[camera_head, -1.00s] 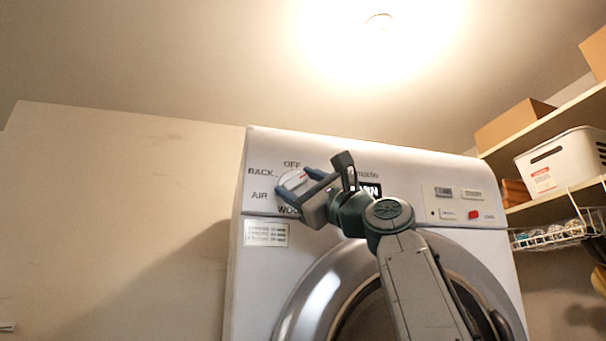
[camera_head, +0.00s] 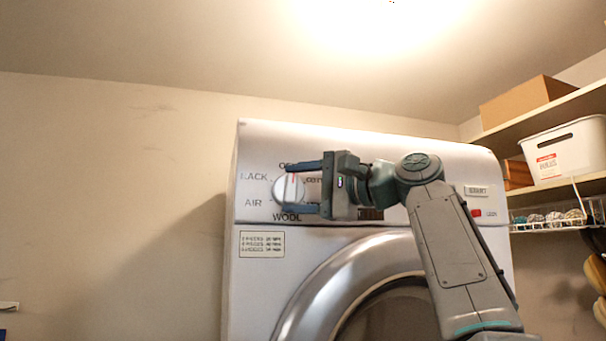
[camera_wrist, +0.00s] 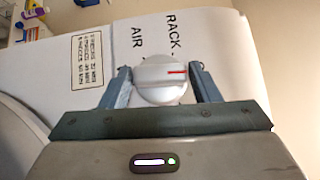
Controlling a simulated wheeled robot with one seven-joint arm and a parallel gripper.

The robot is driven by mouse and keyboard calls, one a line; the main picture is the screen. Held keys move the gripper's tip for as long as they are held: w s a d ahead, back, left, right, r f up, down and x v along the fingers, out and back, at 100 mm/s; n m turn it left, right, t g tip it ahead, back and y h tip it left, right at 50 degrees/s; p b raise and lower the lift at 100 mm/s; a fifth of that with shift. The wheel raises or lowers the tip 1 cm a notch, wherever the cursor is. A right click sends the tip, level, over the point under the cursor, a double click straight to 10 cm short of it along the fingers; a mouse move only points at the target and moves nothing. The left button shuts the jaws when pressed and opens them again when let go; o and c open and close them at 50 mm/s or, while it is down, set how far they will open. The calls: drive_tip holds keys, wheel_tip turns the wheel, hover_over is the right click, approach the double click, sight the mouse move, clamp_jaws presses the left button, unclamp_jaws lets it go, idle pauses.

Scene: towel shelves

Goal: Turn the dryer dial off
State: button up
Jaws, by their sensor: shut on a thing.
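The dryer (camera_head: 400,150) is a white machine with a round door. Its dial (camera_head: 289,188) is a white round knob with a raised grip bar and a red mark, at the panel's left. The red mark points up to the OFF label, which is partly covered by my gripper's upper finger. My gripper (camera_head: 297,188) is shut on the dial, with one finger above and one below it. In the wrist view, the dial (camera_wrist: 158,72) sits between both fingers, its red mark pointing right. The COTTON label is partly hidden behind my gripper.
A wire basket (camera_head: 550,222) hangs below. My arm crosses in front of the door.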

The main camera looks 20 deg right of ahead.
drive_tip(key=shift+n+p, duration=0.3)
idle(0.4)
drive_tip(key=o, duration=0.9)
drive_tip(key=v, duration=0.9)
drive_tip(key=b+v, duration=0.1)
drive_tip(key=v, duration=0.3)
drive_tip(key=shift+s+d+r, duration=0.3)
drive_tip(key=shift+r, duration=0.1)
